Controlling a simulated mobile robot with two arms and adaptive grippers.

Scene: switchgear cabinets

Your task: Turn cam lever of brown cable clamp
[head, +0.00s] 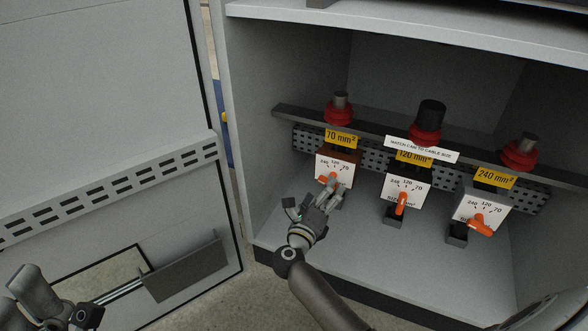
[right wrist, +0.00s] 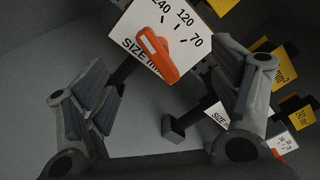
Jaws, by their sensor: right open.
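The brown cable clamp (head: 351,156) is the leftmost of three clamps, under the yellow 70 mm² label. Its white dial plate carries 240, 120 and 70 marks and an orange cam lever (head: 328,180). In the right wrist view the lever (right wrist: 158,56) lies aslant on the plate, at the top centre. My right gripper (head: 336,192) is open just in front of the clamp. In the wrist view its fingers stand apart on both sides, below the lever, with nothing between them. My left gripper (head: 58,302) is at the lower left, away from the clamps; its jaw state is unclear.
The middle 120 mm² clamp (head: 404,191) and right 240 mm² clamp (head: 481,213) also have orange levers. Red-collared posts stand behind on a grey rail (head: 285,112). The cabinet floor (head: 345,245) is clear in front. The open door (head: 105,95) stands at left.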

